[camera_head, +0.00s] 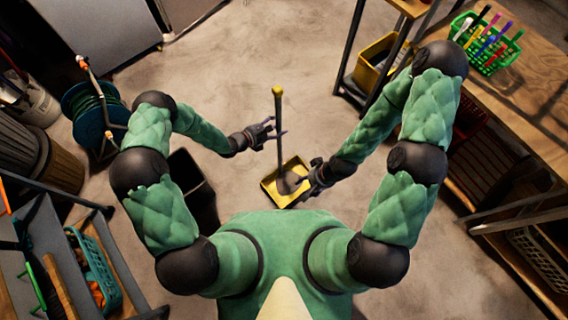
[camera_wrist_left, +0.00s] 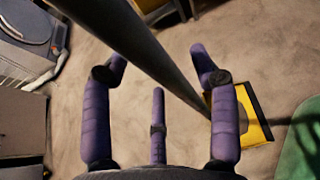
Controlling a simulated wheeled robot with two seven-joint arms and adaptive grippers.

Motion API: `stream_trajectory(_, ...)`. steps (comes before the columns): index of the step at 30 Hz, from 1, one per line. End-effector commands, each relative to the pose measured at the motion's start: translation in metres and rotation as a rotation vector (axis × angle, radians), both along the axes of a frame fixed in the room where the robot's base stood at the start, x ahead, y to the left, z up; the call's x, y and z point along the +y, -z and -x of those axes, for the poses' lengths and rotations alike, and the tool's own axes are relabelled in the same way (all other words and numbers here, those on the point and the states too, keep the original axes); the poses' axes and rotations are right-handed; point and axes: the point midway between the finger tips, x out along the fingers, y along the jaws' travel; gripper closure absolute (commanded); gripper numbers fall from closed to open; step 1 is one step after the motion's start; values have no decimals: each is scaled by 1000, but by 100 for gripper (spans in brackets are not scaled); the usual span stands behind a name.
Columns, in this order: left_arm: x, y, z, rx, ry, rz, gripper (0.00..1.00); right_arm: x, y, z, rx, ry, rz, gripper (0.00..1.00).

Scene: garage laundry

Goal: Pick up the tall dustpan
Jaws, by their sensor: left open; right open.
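The tall dustpan has a yellow pan (camera_head: 272,193) on the floor just in front of my body. Its long dark handle (camera_head: 279,130) stands up from the pan and ends in a yellow knob. My left gripper (camera_head: 275,131) is open beside the handle, on its left. In the left wrist view the handle (camera_wrist_left: 155,52) runs diagonally past my open left fingers (camera_wrist_left: 160,80), and part of the yellow pan (camera_wrist_left: 255,118) shows at the right. My right gripper (camera_head: 300,184) is open, low at the right side of the pan, and partly covers it.
A wooden workbench (camera_head: 530,85) on the right holds a green basket (camera_head: 487,45) of coloured items. A yellow bin (camera_head: 378,62) sits on a shelf at the upper right. A green hose reel (camera_head: 92,110) and bins (camera_head: 60,165) stand at the left. The floor beyond the dustpan is clear.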

Motion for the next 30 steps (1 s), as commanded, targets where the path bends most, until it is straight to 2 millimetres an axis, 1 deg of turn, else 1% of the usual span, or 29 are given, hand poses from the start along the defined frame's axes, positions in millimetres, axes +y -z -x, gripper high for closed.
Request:
stream_trajectory(1, -4, 3, -3, -1, 2, -1, 40, 0, 3, 0, 0, 0, 0, 41)
stream_trajectory(3, -6, 4, -5, -1, -1, -1, 40, 0, 4, 0, 0, 0, 0, 41)
stream_trajectory(10, -7, 3, -6, -1, -1, -1, 40, 0, 3, 0, 0, 0, 0, 41)
stream_trajectory(11, -7, 3, -6, -1, -1, -1, 43, 0, 3, 0, 0, 0, 0, 41)
stream_trajectory(12, -7, 3, -6, -1, -1, -1, 54, 0, 3, 0, 0, 0, 0, 41)
stream_trajectory(14, -7, 3, -6, -1, -1, -1, 71, 0, 3, 0, 0, 0, 0, 41)
stream_trajectory(15, -7, 3, -6, -1, -1, -1, 82, 0, 3, 0, 0, 0, 0, 41)
stream_trajectory(17, -7, 3, -6, -1, -1, -1, 99, 0, 3, 0, -1, 0, 0, 41)
stream_trajectory(27, -7, 2, -7, -3, -1, 1, 100, 0, 3, 0, 0, 0, 0, 41)
stream_trajectory(30, -5, -1, -7, -3, -1, 0, 100, 0, 1, 0, 0, 0, 0, 41)
